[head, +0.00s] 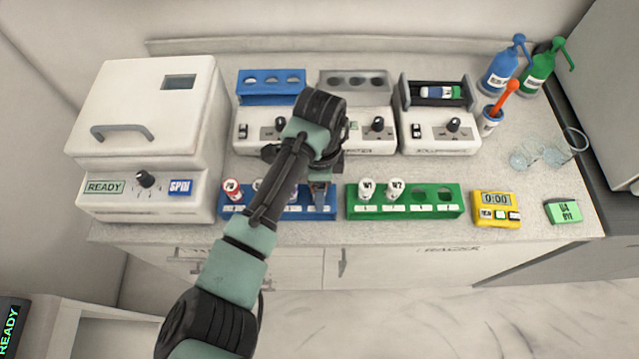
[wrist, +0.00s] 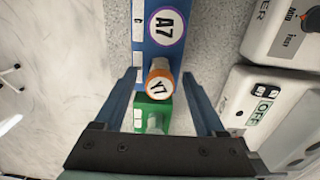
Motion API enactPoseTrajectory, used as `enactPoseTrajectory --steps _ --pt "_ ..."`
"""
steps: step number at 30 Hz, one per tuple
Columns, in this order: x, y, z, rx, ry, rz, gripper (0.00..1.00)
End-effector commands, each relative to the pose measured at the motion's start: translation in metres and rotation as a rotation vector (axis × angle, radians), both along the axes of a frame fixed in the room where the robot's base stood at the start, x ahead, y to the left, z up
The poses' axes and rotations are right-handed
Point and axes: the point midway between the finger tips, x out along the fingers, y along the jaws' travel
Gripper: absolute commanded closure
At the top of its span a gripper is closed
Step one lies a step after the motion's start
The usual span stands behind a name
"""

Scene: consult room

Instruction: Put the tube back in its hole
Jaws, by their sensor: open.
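My gripper (head: 322,190) is over the right end of the front blue rack (head: 283,213). Its fingers are open on either side of an orange-capped tube marked Y7 (wrist: 158,83), with gaps to both fingers in the wrist view. How deep that tube sits is unclear. A purple-capped tube marked A7 (wrist: 166,26) is next to it in the blue rack. A red-capped tube (head: 232,188) stands at the rack's left end. The green rack (head: 405,211) holds white-capped tubes (head: 367,187) in its two left holes; its two right holes are empty.
Behind stand an empty blue holder (head: 271,98), a grey holder (head: 355,80) and a device with a tube (head: 437,92) lying in its dark tray. A white centrifuge (head: 150,120) is left. A yellow timer (head: 496,223), glasses (head: 540,155) and bottles (head: 502,72) are right.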

Motion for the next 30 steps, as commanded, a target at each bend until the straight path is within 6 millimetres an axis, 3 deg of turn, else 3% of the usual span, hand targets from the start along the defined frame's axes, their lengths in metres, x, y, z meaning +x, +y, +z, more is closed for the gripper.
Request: enactPoseTrajectory --steps 5,18,24,30 --pt "0.001 0.0 0.022 -0.001 -0.005 -0.001 0.28" --pt "0.002 0.0 0.114 0.001 -0.004 -0.002 0.28" --pt "0.001 0.0 0.127 0.001 -0.001 0.0 0.28" --pt "0.001 0.0 0.128 0.0 0.0 0.0 0.28"
